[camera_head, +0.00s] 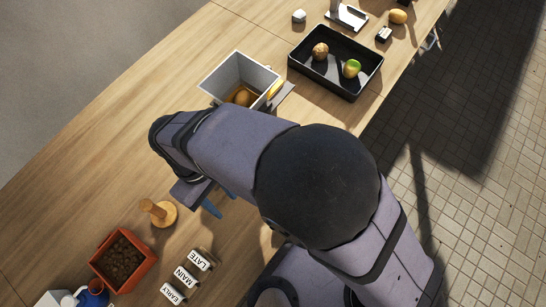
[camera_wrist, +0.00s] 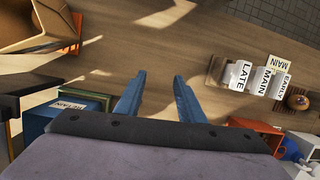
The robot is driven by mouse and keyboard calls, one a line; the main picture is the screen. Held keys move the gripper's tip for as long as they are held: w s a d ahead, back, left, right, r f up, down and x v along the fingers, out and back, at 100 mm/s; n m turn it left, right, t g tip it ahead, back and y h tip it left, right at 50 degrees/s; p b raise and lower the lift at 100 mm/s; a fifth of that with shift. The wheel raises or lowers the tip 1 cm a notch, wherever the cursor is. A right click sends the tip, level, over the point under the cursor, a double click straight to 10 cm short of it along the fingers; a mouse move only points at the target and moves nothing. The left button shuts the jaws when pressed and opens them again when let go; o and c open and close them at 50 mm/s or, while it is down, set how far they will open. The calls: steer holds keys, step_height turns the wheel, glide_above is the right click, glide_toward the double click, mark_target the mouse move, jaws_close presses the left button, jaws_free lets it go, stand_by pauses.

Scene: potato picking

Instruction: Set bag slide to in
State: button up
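I cannot pick out the bag slide for certain in either view. In the wrist view, a tan, open, bag-like thing (camera_wrist: 45,40) stands at the upper left, cut off by the frame edge. A blue box with a white label (camera_wrist: 70,106) sits at the lower left; its text is too small to read. My gripper (camera_wrist: 160,76) is open, its two blue fingers apart with bare wooden table beyond them. In the head view my gripper (camera_head: 220,201) is partly hidden under my arm, right of a round wooden peg (camera_head: 158,212).
White LATE (camera_head: 199,259), MAIN and EARLY tags stand at the front. An orange planter (camera_head: 100,265) with dark soil is left of them. The table's left side is clear.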

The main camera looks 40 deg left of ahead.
steer(key=w+d+m+b, duration=0.1)
steer(key=w+d, duration=0.2)
steer(key=w+d+m+g+b, duration=0.1)
steer(key=w+d+m, duration=0.1)
steer(key=w+d, duration=0.1)
steer(key=w+d+m+b, duration=0.1)
steer(key=w+d+m, duration=0.1)
steer(key=w+d, duration=0.1)
steer(key=shift+d+f+b, duration=0.15)
steer(key=shift+d+b, duration=0.25)
steer(key=shift+d, duration=0.3)
steer(key=w+d+m+y+b, duration=0.1)
steer(key=w+m, duration=0.1)
steer(key=w, duration=0.1)
steer(key=w+d+m+b, duration=0.1)
steer(key=w+d+b, duration=0.1)
steer(key=w, duration=0.2)
steer(key=w+d+m+y+b, duration=0.1)
steer(key=w+d+m, duration=0.1)
steer(key=w, duration=0.1)
steer(key=shift+w+d+r+m+y+b, duration=0.25)
steer(key=shift+w+m+y+b, duration=0.05)
steer(key=shift+w+b, duration=0.1)
steer(key=shift+w+d+m, duration=0.3)
steer(key=shift+w+d, duration=0.2)
steer(key=shift+w, duration=0.15)
steer(key=shift+w+a, duration=0.1)
